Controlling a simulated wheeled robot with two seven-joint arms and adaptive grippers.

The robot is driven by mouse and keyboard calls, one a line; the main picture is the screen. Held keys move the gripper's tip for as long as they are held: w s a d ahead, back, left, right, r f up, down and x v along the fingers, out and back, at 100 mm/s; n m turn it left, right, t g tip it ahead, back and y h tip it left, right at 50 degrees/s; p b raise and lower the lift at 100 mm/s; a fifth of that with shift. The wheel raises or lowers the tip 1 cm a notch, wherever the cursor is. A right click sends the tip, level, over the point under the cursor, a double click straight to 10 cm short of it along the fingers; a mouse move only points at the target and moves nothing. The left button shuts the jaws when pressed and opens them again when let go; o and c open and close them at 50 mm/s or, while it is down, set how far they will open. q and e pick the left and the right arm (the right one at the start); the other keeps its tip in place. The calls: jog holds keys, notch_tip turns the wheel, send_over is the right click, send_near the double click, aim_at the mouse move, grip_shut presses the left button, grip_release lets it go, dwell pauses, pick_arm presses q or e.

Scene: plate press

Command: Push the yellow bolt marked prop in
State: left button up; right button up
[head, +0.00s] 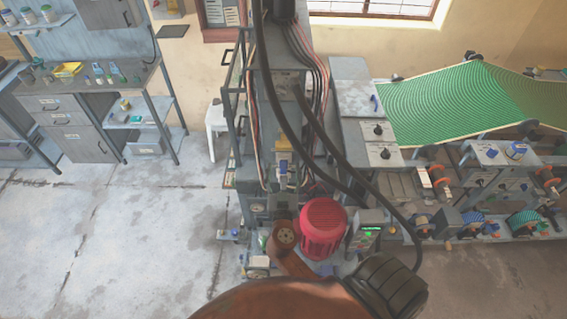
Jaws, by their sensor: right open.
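I cannot make out a yellow bolt or a "prop" label for certain. A small blue and yellowish part (283,168) sits on the front of the tall grey press machine (285,82), too small to identify. My left gripper is not in view.
A red ribbed motor (323,228) and a small panel with a green display (367,236) stand at the foot of the press. Dark cables hang across its front. A bench with a green sheet (460,105) is on the right. The floor (120,235) at left is clear.

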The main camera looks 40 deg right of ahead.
aim_at(284, 148)
dwell(0.3)
jog(key=shift+w+d+f+m+p, duration=0.1)
jog(key=shift+w+d+m+p, duration=1.3)
jog(key=shift+m, duration=4.6)
jog(key=shift+w+d+r+m+p, duration=0.1)
jog(key=shift+w+d+m+p, duration=1.05)
jog(key=shift+m, duration=4.85)
jog(key=shift+w+d+f+m+p, duration=0.1)
jog(key=shift+w+d+m+p, duration=1.15)
jog(key=shift+m, duration=4.75)
jog(key=shift+w+a+p, duration=0.15)
jog(key=shift+a+p, duration=0.35)
jog(key=shift+p, duration=0.35)
jog(key=shift+c, duration=0.7)
